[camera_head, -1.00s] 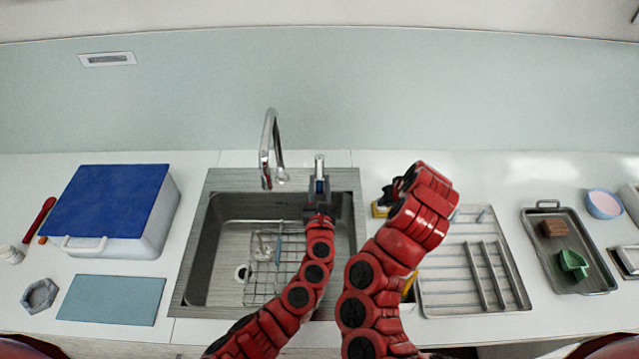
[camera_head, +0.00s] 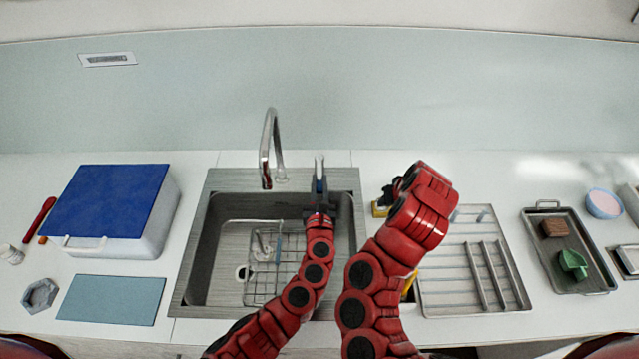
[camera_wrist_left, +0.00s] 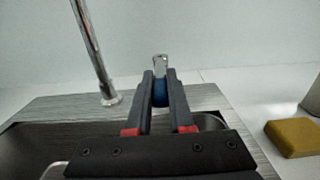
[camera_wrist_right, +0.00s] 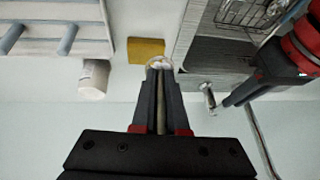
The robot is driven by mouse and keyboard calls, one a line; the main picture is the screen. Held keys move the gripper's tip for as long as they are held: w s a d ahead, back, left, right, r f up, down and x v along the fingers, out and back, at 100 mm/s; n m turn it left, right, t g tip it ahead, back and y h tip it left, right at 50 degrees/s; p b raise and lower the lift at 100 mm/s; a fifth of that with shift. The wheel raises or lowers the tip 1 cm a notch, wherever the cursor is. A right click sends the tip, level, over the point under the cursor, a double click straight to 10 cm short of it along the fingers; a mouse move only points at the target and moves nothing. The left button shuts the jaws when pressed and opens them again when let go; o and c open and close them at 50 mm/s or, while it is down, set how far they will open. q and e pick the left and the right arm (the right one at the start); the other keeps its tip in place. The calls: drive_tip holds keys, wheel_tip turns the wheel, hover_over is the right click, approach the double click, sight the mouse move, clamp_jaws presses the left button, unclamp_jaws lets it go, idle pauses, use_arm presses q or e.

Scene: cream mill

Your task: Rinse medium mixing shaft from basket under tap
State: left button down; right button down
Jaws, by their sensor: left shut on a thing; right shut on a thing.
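The chrome tap (camera_head: 270,140) rises behind the sink; it also shows in the left wrist view (camera_wrist_left: 92,45). My left gripper (camera_head: 318,190) is at the upright lever (camera_head: 319,167) right of the spout. In the left wrist view its fingers are closed on this lever (camera_wrist_left: 160,90), blue below and chrome on top. The wire basket (camera_head: 262,290) sits in the sink with a few slim shafts (camera_head: 278,248) in it. My right gripper (camera_wrist_right: 162,72) is right of the sink, shut on a slim pale piece with a rounded end (camera_wrist_right: 160,62). Most of that piece is hidden by the fingers.
A yellow sponge (camera_head: 379,210) lies right of the sink, under my right gripper. A ribbed drying rack (camera_head: 450,290) and a tray (camera_head: 595,280) with a green scoop stand farther right. A blue-lidded white box (camera_head: 140,225) and a blue mat (camera_head: 112,300) are left.

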idle(0.6)
drive_tip(key=shift+f+b, duration=0.4)
drive_tip(key=shift+b, duration=0.05)
use_arm(q)
drive_tip(key=d+n+y, duration=0.2)
drive_tip(key=y, duration=0.1)
drive_tip(key=shift+w, duration=0.1)
use_arm(e)
drive_tip(key=shift+f, duration=0.25)
use_arm(q)
drive_tip(key=shift+a, duration=0.1)
drive_tip(key=c, duration=0.8)
unclamp_jaws()
